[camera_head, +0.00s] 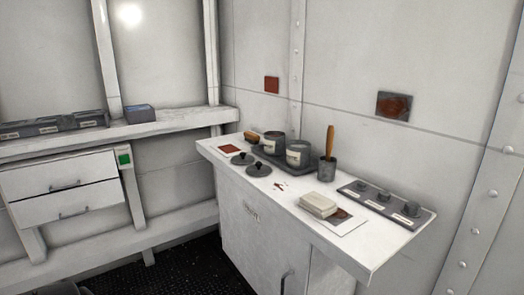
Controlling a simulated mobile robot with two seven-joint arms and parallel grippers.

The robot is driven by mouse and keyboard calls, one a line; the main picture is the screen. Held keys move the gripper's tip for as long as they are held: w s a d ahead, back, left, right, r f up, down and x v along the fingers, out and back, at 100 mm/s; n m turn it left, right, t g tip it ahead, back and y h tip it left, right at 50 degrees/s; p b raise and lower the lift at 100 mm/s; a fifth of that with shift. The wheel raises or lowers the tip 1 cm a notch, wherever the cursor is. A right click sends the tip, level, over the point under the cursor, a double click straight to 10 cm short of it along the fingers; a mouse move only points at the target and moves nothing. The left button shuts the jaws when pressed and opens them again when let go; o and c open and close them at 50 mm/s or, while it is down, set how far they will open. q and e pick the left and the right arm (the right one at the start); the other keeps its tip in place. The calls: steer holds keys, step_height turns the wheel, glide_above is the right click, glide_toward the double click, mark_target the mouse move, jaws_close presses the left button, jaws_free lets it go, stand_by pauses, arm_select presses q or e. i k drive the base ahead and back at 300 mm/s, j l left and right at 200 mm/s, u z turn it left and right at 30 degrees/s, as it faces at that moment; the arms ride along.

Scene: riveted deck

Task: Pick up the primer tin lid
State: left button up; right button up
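Two round dark lids with knobs lie on the white counter in front of the tins: a rear-left lid (243,158) and a front-right lid (259,169). I cannot tell which is the primer tin lid. Two open-looking grey tins with pale labels, a left tin (271,145) and a right tin (297,155), stand on a dark tray (265,159). Their labels are too small to read. Neither of my grippers is in view.
A dark cup (327,170) holds an orange-handled tool. A pale folded stack (318,203) lies on a sheet, beside a dark panel with several knobs (412,209). Red spots (280,186) mark the counter (375,247). A brush (251,136) lies behind the lids.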

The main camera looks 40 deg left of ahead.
mark_target(241, 159)
steer(key=i+j+z, duration=0.1)
steer(key=j, duration=0.6)
steer(key=i+j+z, duration=0.1)
steer(key=j, duration=0.6)
steer(key=i+j+z, duration=0.1)
steer(key=j, duration=0.6)
